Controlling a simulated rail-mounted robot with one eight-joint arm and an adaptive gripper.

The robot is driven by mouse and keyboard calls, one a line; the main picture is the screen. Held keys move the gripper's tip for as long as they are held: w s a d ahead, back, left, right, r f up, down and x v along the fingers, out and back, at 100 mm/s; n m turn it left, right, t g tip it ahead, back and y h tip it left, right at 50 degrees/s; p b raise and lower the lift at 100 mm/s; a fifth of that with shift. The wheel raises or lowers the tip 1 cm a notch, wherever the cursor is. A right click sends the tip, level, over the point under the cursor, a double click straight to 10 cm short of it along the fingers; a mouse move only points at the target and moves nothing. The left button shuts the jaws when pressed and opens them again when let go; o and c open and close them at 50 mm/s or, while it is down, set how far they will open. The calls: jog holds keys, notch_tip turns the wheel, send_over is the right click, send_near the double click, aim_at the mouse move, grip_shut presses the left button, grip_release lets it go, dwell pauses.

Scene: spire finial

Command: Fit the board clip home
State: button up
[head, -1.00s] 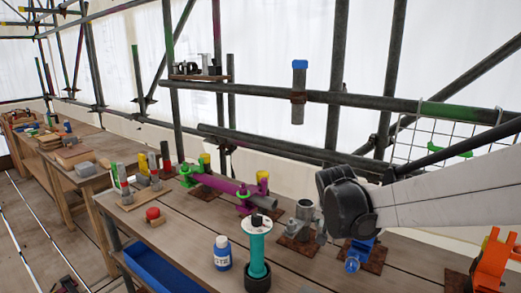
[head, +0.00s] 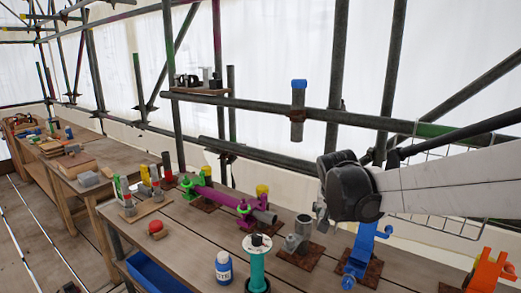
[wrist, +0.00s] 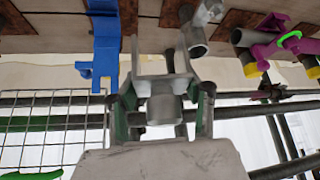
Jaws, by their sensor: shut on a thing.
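My gripper (wrist: 162,98) is closed on a pale grey piece (wrist: 164,108), which I take to be the board clip. In the wrist view it has a rounded stub in the middle and prongs reaching up the picture. In the head view my gripper (head: 321,208) hangs above the bench, between a grey fitting and a blue fitting, and the held piece is mostly hidden. The grey fitting (head: 300,238) stands on a brown plate at lower left of the gripper. The blue fitting (head: 361,250) stands to the right; it also shows in the wrist view (wrist: 104,48).
A purple tube (head: 217,196) with green and yellow parts lies to the left. A teal cylinder (head: 257,270) and a blue bottle (head: 223,267) stand at the front. An orange fitting (head: 489,268) is at far right. Scaffold tubes (head: 300,107) and a wire mesh (wrist: 45,125) are behind.

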notch_tip(320, 180, up, 14)
jog(key=p, duration=0.8)
dwell(0.3)
jog(key=s+d, duration=0.4)
jog(key=d, duration=0.5)
jog(key=s+d, duration=0.4)
jog(key=d, duration=0.5)
jog(key=shift+s+p, duration=0.2)
jog(key=shift+p, duration=0.1)
jog(key=shift+d, duration=0.15)
jog(key=s+d, duration=0.4)
jog(key=d, duration=0.5)
jog(key=s+d+b, duration=0.1)
jog(key=s+d, duration=0.3)
jog(key=d, duration=0.5)
jog(key=shift+s, duration=0.25)
jog(key=s+d+b, duration=0.1)
jog(key=s+d, duration=0.3)
jog(key=d, duration=0.5)
jog(key=s+d+b, duration=0.1)
jog(key=s+d, duration=0.3)
jog(key=d, duration=0.5)
jog(key=shift+s, duration=0.2)
